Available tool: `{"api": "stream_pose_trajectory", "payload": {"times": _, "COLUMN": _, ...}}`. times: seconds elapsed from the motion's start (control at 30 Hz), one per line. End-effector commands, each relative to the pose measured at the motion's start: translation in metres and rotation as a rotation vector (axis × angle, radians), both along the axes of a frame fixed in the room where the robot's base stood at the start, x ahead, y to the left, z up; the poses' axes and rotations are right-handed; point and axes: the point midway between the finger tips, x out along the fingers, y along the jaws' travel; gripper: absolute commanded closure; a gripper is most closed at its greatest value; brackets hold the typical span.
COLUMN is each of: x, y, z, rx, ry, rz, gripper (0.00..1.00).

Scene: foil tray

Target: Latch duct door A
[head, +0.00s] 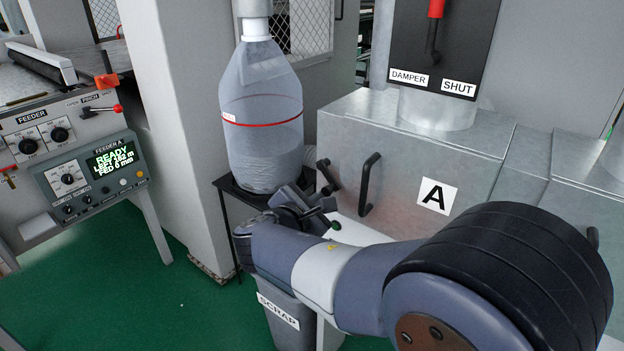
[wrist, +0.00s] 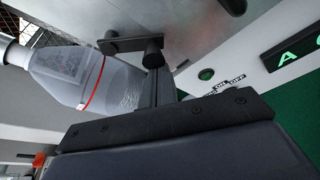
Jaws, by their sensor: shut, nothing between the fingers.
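Duct door A (head: 402,158) is a grey metal panel with a white "A" label, and it appears to lie flush with its box. It has a black bar handle (head: 369,184). A dark latch lever (head: 327,176) is at its left edge, slanting down to the right. In the wrist view what looks like the lever (wrist: 128,45) lies across the top, with a round knob. My gripper (head: 318,208) is just below the lever, shut and empty. In the wrist view my gripper (wrist: 157,80) points up close to the knob; I cannot tell if they touch.
A clear plastic bag (head: 262,125) with a red band stands on a black stand (head: 228,190) left of the door. A grey scrap bin (head: 290,312) is below my arm. A damper panel (head: 440,45) is above. The feeder console (head: 90,178) is far left, with open green floor before it.

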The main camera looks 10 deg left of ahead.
Motion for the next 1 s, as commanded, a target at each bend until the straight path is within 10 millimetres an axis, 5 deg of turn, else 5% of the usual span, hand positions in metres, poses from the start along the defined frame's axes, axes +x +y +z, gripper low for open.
{"api": "stream_pose_trajectory", "payload": {"times": 0.03, "x": -0.001, "y": -0.002, "z": 0.011, "rx": -0.044, "ry": 0.018, "rz": -0.001, "gripper": 1.00}}
{"api": "stream_pose_trajectory", "payload": {"times": 0.7, "x": -0.009, "y": -0.020, "z": 0.030, "rx": -0.585, "ry": 0.241, "rz": 0.000, "gripper": 1.00}}
{"api": "stream_pose_trajectory", "payload": {"times": 1.0, "x": -0.010, "y": -0.023, "z": 0.034, "rx": -0.626, "ry": 0.258, "rz": 0.000, "gripper": 1.00}}
